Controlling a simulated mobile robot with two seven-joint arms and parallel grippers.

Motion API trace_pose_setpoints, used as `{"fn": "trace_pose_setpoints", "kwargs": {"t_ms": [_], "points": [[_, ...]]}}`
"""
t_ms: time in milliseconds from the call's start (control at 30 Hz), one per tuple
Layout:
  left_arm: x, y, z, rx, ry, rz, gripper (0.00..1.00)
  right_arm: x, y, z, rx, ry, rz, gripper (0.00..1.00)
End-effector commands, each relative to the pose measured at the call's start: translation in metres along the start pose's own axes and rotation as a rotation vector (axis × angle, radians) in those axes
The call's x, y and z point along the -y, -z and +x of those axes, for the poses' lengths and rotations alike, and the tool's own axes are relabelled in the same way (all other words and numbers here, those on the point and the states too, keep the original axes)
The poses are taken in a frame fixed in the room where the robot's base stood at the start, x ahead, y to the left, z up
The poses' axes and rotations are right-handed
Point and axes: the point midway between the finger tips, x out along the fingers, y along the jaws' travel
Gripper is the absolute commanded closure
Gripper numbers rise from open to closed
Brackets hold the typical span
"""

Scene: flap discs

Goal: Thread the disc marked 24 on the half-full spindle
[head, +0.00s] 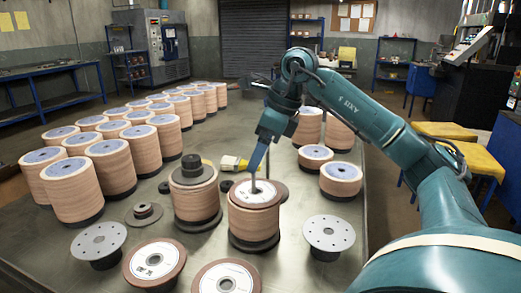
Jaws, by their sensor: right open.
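Several stacks of tan discs stand on the table. One stack in the middle (254,222) has a white-labelled disc (240,197) on top, with a grey post or finger rising at its centre. My right gripper (255,178) comes down from above, open, at the centre of that disc; contact is unclear. Two loose discs with white labels lie in front, one at left (170,273) and one at the bottom (205,279). Their printed marks are too small to read, so I cannot tell which is 24. Shorter stacks (340,187) stand at the right. My left gripper is not in view.
Grey perforated round plates stand left (88,240) and right (340,236) of the middle stack. A dark-capped stack (194,204) stands close to its left. A yellow tool (230,162) lies behind. Taller stacks (76,195) fill the left side.

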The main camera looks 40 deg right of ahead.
Motion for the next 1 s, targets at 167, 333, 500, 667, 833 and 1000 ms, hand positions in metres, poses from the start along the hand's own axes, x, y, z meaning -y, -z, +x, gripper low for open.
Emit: {"fn": "trace_pose_setpoints", "kwargs": {"t_ms": [167, 333, 500, 667, 833, 1000], "points": [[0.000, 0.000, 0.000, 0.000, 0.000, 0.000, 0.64, 0.000, 0.000, 0.000, 0.000, 0.000, 0.000, 0.32], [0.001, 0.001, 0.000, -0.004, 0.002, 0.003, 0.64, 0.000, 0.000, 0.000, 0.000, 0.001, 0.001, 0.32], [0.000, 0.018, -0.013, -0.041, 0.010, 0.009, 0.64, 0.001, -0.002, -0.021, 0.005, 0.004, 0.001, 0.32], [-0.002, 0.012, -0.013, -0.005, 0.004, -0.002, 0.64, 0.000, -0.002, -0.060, 0.006, 0.003, 0.000, 0.32], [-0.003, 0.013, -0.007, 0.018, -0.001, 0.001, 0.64, 0.000, -0.002, -0.098, 0.005, 0.002, 0.000, 0.32], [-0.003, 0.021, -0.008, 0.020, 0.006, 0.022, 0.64, 0.000, -0.002, -0.124, 0.001, 0.000, 0.000, 0.32]]}}
